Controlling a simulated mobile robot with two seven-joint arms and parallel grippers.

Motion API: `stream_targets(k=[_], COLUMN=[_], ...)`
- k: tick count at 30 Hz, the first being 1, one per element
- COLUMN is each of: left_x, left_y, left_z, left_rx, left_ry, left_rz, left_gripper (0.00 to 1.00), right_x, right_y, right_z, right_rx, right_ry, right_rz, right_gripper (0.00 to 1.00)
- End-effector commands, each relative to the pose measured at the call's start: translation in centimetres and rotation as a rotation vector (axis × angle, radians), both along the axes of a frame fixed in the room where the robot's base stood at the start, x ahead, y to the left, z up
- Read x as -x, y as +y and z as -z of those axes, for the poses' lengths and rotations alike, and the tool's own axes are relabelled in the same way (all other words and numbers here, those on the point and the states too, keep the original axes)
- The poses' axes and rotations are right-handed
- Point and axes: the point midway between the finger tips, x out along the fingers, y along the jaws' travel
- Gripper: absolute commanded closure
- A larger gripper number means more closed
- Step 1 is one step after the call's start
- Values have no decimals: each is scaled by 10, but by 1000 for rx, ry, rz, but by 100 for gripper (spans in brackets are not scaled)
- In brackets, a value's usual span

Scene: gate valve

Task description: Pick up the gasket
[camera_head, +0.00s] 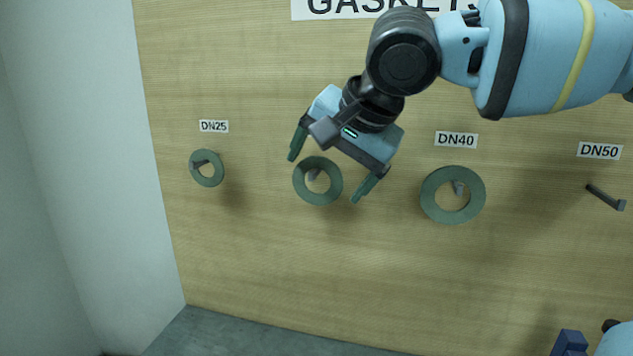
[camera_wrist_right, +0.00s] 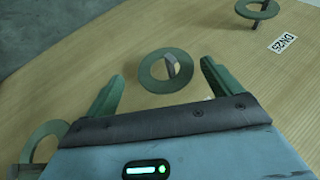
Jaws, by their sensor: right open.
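A green ring gasket (camera_head: 302,183) hangs on a grey peg on the wooden board, between the DN25 and DN40 places; its label is not visible. It also shows in the right wrist view (camera_wrist_right: 146,72), between and slightly beyond the fingers. My right gripper (camera_head: 325,177) is open and empty, with one finger on each side of this gasket in the head view. The fingers (camera_wrist_right: 161,69) appear apart from the ring in the wrist view; the exact depth gap is hard to tell.
A smaller gasket (camera_head: 207,182) hangs below the DN25 label and a larger gasket (camera_head: 430,195) below DN40. The DN50 peg (camera_head: 606,197) is bare. The board (camera_head: 260,260) is clear below the gaskets. A dark blue object (camera_head: 570,343) shows at the lower right.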

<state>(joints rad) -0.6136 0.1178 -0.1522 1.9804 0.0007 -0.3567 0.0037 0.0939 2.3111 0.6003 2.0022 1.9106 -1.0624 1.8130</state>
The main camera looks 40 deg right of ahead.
Motion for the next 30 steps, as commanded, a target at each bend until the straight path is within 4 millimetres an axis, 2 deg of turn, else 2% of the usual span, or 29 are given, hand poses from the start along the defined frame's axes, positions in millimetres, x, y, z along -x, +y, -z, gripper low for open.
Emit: stream_targets(k=[5, 15, 23, 30], left_x=[-2, -3, -3, -3], left_y=[0, 0, 0, -1], left_z=[-2, -3, -3, -3], left_rx=[0, 0, 1, 3], left_ry=[-4, -8, -8, -8], left_rz=[1, 0, -1, -3], left_gripper=[72, 72, 72, 72], right_x=[-8, -34, -36, -36], right_y=[0, 0, 0, 0], right_z=[7, 36, 37, 37], right_rx=[1, 0, 0, 0], right_ry=[2, 0, -1, -1], right_rz=[1, 0, 0, 0], right_gripper=[10, 10, 10, 40])
